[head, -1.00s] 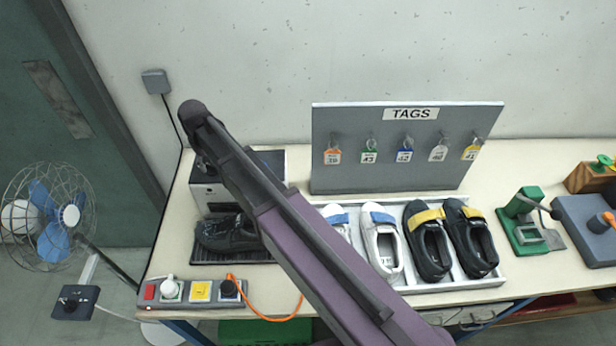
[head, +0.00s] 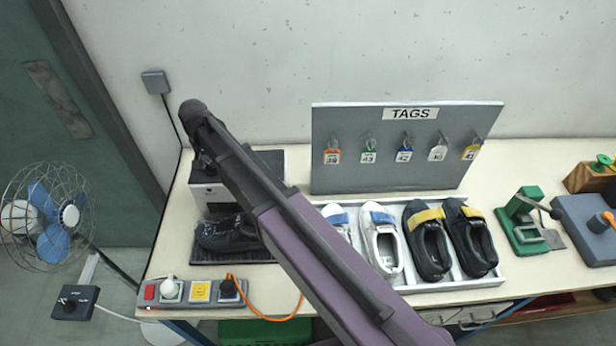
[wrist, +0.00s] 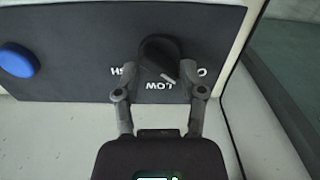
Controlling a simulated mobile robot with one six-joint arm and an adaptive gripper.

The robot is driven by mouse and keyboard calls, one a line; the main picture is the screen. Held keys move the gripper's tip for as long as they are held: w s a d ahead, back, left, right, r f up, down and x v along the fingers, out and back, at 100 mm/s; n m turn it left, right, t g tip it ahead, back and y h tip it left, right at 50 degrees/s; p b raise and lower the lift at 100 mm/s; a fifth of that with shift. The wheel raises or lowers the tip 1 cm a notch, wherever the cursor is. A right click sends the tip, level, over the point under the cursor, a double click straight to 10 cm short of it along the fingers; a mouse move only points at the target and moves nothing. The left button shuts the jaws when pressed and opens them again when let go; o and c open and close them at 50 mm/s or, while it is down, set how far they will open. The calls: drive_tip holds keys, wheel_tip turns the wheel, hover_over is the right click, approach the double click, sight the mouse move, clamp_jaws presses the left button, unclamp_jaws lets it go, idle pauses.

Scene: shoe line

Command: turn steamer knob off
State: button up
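The steamer (head: 270,160) is a grey-white box with a dark top at the back left of the bench, partly hidden by my arm in the head view. In the wrist view its black knob (wrist: 160,52) sits on a dark panel with upside-down white lettering, including LOW. The knob's white pointer mark is at its lower right, between LOW and a partly hidden label starting with O. My gripper (wrist: 161,68) has one finger on each side of the knob, apparently with small gaps. The fingers look open. The head view hides the knob and fingertips.
A blue button (wrist: 17,60) is on the same panel. A black shoe (head: 228,234) lies in front of the steamer. A power strip (head: 192,292) is at the bench's front left edge. The tag board (head: 330,125) and a tray of shoes (head: 500,279) stand to the right.

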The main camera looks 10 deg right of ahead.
drive_tip(key=m, duration=0.3)
drive_tip(key=shift+d, duration=0.1)
drive_tip(key=shift+r+m+p, duration=0.3)
drive_tip(key=shift+r, duration=0.05)
wheel_tip(320, 180, up, 13)
drive_tip(key=p, duration=1.3)
drive_tip(key=shift+n, duration=0.4)
drive_tip(key=s+d+f+b, duration=0.1)
drive_tip(key=d+f+b, duration=0.1)
drive_tip(key=d, duration=0.2)
drive_tip(key=s+d+f+b, duration=0.1)
drive_tip(key=d+f+b, duration=0.1)
drive_tip(key=d, duration=0.3)
drive_tip(key=s+d+f+b, duration=0.1)
drive_tip(key=d+f+b, duration=0.1)
drive_tip(key=d, duration=0.3)
drive_tip(key=shift+s+d+f+b, duration=0.15)
drive_tip(key=shift+s+f+b, duration=0.15)
drive_tip(key=shift+f+b, duration=0.1)
drive_tip(key=s+d+f+b, duration=0.3)
drive_tip(key=d, duration=0.3)
drive_tip(key=s+d+f+n+b, duration=0.1)
drive_tip(key=s+d+f+b, duration=0.3)
drive_tip(key=d, duration=0.3)
drive_tip(key=shift+d+f, duration=0.15)
drive_tip(key=shift+d, duration=0.1)
